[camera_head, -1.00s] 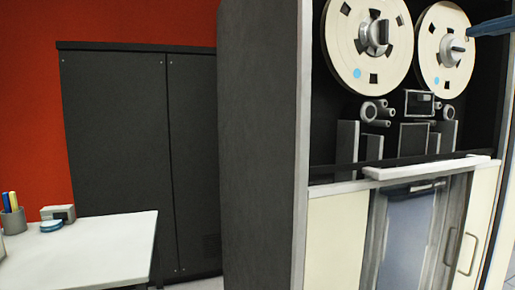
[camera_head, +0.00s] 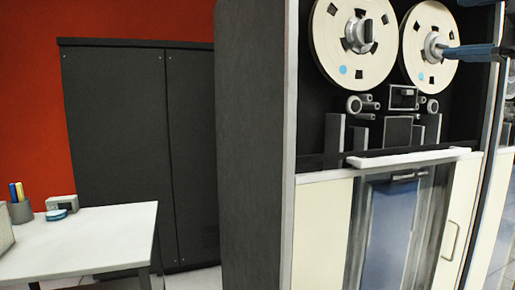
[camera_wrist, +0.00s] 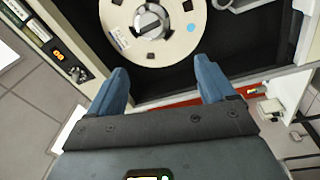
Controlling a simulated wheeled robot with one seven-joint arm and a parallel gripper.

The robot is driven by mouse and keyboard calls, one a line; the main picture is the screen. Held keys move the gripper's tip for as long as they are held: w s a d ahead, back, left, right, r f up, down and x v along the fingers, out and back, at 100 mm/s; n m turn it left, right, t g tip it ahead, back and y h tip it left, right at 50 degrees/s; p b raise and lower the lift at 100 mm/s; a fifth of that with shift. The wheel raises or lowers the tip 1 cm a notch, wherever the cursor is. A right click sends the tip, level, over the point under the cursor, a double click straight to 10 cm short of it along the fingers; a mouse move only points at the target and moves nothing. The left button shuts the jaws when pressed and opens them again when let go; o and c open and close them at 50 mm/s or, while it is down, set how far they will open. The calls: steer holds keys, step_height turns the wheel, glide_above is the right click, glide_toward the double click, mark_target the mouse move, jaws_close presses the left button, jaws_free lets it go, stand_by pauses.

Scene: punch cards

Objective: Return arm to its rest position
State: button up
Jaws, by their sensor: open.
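My gripper (camera_head: 468,51) shows at the right edge of the head view as a blue finger in front of the right tape reel (camera_head: 430,45). From this angle I cannot tell whether it touches the reel. In the wrist view, my gripper (camera_wrist: 163,80) has its two blue fingers wide apart with nothing between them. A cream reel (camera_wrist: 150,25) with a grey hub lies beyond the fingers. Most of my arm is out of the head view.
A tall tape cabinet (camera_head: 255,150) with a left reel (camera_head: 352,40) fills the right side. A white ledge (camera_head: 408,158) juts below the reels. A dark cupboard (camera_head: 115,150) stands behind a white desk (camera_head: 90,240) with a pen cup (camera_head: 20,210). Floor (camera_wrist: 25,115) shows lower left in the wrist view.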

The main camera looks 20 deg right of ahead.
steer(key=w+a+f+m+t, duration=0.1)
steer(key=w+f+m, duration=0.15)
steer(key=f, duration=0.35)
steer(key=w+f+m, duration=0.2)
steer(key=f+m, duration=0.2)
steer(key=f, duration=0.1)
steer(key=s+a+f+m+h, duration=0.1)
steer(key=s+a+f+m, duration=0.2)
steer(key=f, duration=0.6)
steer(key=a+f+m+g+h, duration=0.15)
steer(key=a+f+m, duration=0.25)
steer(key=f, duration=0.5)
steer(key=s+a+f+m+h, duration=0.2)
steer(key=a+f+m, duration=0.15)
steer(key=f, duration=0.65)
steer(key=s+a+f+m+g+p, duration=0.1)
steer(key=s+a+f, duration=0.3)
steer(key=s+f, duration=0.25)
steer(key=s+a+f+g, duration=0.1)
steer(key=s+a+f, duration=0.35)
steer(key=s, duration=0.35)
steer(key=s+a+f+n+g+y, duration=0.1)
steer(key=s+a+y, duration=0.2)
steer(key=s, duration=1.4)
steer(key=shift+s+n+g, duration=0.25)
steer(key=shift+n+g, duration=0.1)
steer(key=shift+n, duration=0.05)
